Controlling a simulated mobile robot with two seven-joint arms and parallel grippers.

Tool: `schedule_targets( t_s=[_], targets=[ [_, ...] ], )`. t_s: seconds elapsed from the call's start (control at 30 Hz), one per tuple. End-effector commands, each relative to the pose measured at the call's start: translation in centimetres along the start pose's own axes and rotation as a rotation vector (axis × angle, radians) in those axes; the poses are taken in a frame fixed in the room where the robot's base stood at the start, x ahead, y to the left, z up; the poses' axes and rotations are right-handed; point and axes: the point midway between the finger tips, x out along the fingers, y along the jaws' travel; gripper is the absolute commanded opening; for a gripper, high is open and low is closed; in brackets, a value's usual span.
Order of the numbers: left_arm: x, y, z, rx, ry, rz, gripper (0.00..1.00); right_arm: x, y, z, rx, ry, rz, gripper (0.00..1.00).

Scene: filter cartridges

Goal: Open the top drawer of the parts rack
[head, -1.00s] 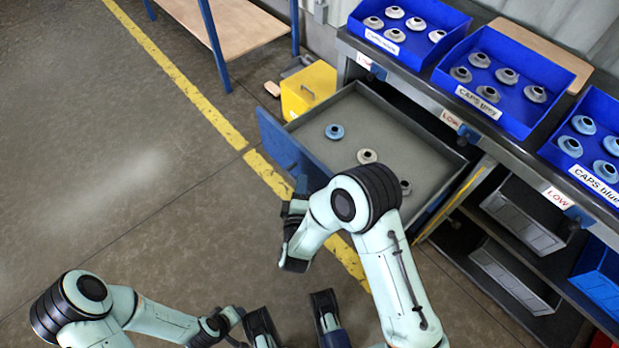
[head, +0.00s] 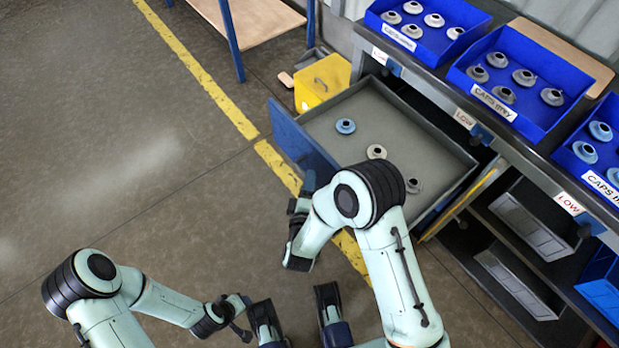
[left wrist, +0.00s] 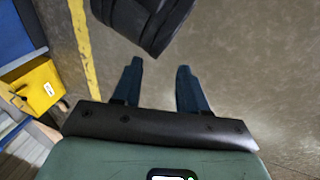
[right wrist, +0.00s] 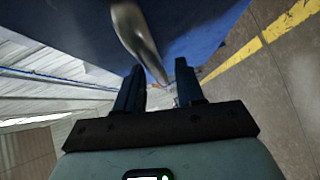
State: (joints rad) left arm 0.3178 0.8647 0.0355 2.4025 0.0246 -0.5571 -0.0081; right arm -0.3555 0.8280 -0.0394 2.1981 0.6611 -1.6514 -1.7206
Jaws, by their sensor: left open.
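The parts rack (head: 440,95) stands at the right. Its top drawer (head: 330,108) is pulled out, with its blue front facing lower left. A blue cap (head: 345,126), a whitish cap (head: 377,152) and a grey cap (head: 414,185) lie inside. My right gripper (head: 308,182) is at the drawer front, partly hidden by my arm. In the right wrist view, its fingers (right wrist: 159,68) are apart, and the metal handle (right wrist: 138,35) runs between and beyond their tips; contact cannot be told. My left gripper (left wrist: 158,68) is open and empty over the floor.
Blue bins of caps (head: 520,75) stand on the rack top. Grey bins (head: 535,225) sit on lower shelves. A yellow box (head: 322,83) is on the floor behind the drawer. The floor at left is clear.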

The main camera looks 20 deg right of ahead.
Motion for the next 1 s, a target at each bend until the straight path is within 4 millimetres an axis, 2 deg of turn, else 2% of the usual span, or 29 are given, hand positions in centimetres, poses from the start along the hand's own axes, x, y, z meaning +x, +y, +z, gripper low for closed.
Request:
schedule_targets(
  t_s=[0.3,0.5,0.7,1.0],
  targets=[
    [-1.7,0.6,2.0,0.006,-0.06,0.004,0.43,-7.3,0.1,-0.1,-0.004,0.006,-0.002,0.38],
    [-2.2,0.8,2.8,0.007,-0.083,0.005,0.43,-10.5,0.1,-0.1,-0.002,0.004,-0.001,0.38],
    [-2.3,0.8,3.1,0.008,-0.091,0.006,0.43,-11.6,0.1,0.0,-0.001,0.002,0.001,0.38],
    [-2.3,0.8,3.1,0.008,-0.091,0.006,0.43,-11.6,0.1,0.0,0.0,0.001,0.001,0.38]
  ],
)
